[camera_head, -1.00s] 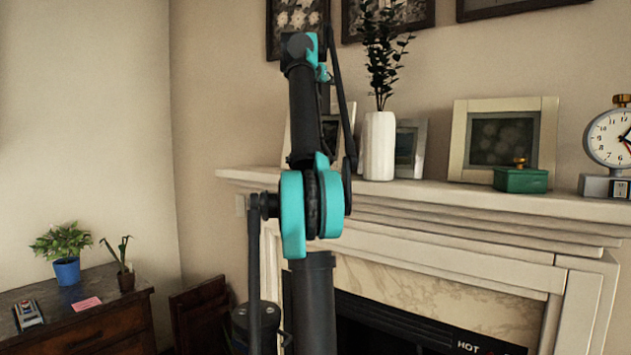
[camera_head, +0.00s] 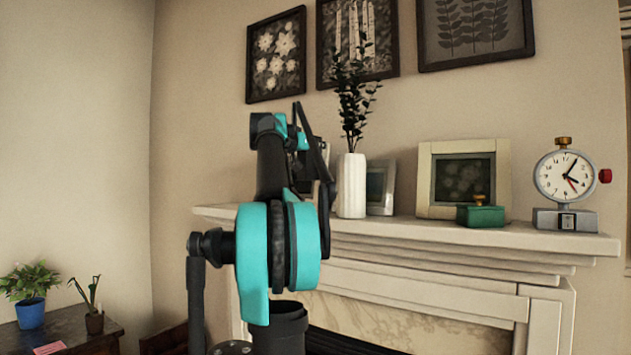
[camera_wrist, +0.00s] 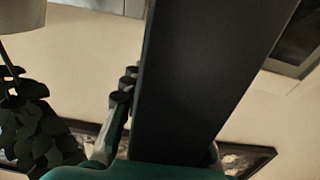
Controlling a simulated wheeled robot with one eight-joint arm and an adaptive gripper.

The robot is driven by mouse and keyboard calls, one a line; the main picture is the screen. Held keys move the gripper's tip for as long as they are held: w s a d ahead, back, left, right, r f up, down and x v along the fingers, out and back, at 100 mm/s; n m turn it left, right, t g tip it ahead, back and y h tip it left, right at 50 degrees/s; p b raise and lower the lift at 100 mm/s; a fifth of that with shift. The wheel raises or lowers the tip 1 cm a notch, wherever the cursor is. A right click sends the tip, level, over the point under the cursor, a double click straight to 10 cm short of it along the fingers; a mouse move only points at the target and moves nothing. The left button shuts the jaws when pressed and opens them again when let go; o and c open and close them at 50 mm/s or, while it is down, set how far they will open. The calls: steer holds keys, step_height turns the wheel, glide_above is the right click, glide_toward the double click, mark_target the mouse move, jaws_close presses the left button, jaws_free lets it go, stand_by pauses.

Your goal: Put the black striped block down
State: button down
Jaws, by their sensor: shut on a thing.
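In the wrist view a long, plain dark block (camera_wrist: 205,75) runs close in front of the camera from top to bottom. I take it for the black striped block; no stripes show on this side. My gripper (camera_wrist: 150,100) is shut on it, with dark finger joints at its left edge and a teal body at the bottom. The far fingertip is hidden behind the block. In the head view my black and teal arm stands in front of the mantel, and I cannot make out the gripper or block clearly there.
The white mantel (camera_head: 420,232) carries a white vase (camera_head: 351,187) with a dark plant, photo frames (camera_head: 463,178), a green box (camera_head: 481,215) and a clock (camera_head: 566,178). Bare mantel shows along the front edge. A dark cabinet (camera_head: 75,335) with potted plants stands lower left.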

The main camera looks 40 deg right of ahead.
mark_target(301, 178)
step_height(301, 178, down, 11)
steer(key=shift+f, duration=0.1)
stand_by(0.4)
steer(key=shift+f, duration=0.1)
steer(key=c, duration=1.2)
jaws_free()
steer(key=shift+o, duration=0.2)
steer(key=shift+a, duration=0.15)
steer(key=v, duration=1.1)
steer(key=shift+s+a, duration=0.2)
steer(key=shift+a, duration=0.1)
